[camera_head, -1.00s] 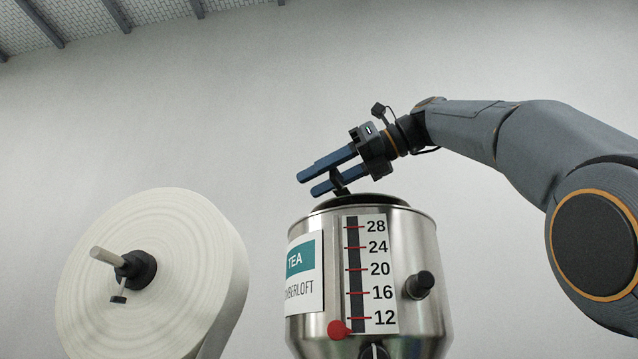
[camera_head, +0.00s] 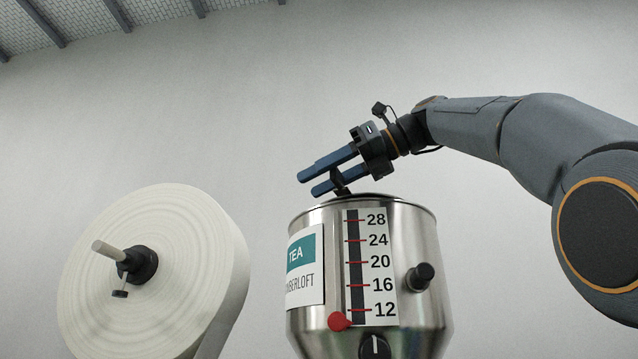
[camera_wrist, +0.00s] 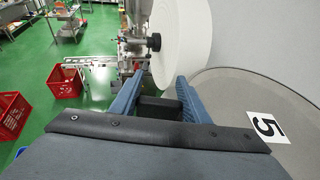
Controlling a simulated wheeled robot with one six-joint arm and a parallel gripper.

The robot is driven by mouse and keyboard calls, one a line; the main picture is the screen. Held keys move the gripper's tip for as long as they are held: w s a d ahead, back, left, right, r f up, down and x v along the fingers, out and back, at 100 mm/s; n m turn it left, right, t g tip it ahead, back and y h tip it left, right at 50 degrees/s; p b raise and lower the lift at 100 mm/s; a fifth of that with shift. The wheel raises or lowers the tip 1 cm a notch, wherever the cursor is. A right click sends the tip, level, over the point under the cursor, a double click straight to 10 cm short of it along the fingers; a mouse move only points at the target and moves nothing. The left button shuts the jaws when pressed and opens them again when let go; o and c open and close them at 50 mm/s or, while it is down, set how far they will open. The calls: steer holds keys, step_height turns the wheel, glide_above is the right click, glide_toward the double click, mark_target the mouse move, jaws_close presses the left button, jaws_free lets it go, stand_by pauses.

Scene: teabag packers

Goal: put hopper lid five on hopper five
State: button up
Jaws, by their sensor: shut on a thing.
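Hopper five (camera_head: 412,245) is a shiny steel vessel with a tea label and a level scale, upright in the middle of the head view. My gripper (camera_head: 307,184) is above its top and shut on the dark handle (camera_head: 341,182) of hopper lid five. Only a thin dark strip of the lid shows at the hopper's rim in the head view. In the wrist view, the lid is a broad grey disc (camera_wrist: 228,108) with a "5" label (camera_wrist: 267,127), and my gripper (camera_wrist: 158,85) also shows. Whether the lid rests on the rim cannot be told.
A large white paper roll (camera_head: 160,265) on a spindle stands left of the hopper. A dark knob (camera_head: 422,277) sticks out from the hopper's right side. In the wrist view, red crates (camera_wrist: 65,82) stand on the green floor.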

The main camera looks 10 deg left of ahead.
mark_target(340, 171)
steer(key=shift+f, duration=0.15)
steer(key=o, duration=1.4)
steer(key=v, duration=0.7)
steer(key=shift+s+d+p, duration=0.15)
steer(key=shift+d+p, duration=0.2)
steer(key=shift+p, duration=0.05)
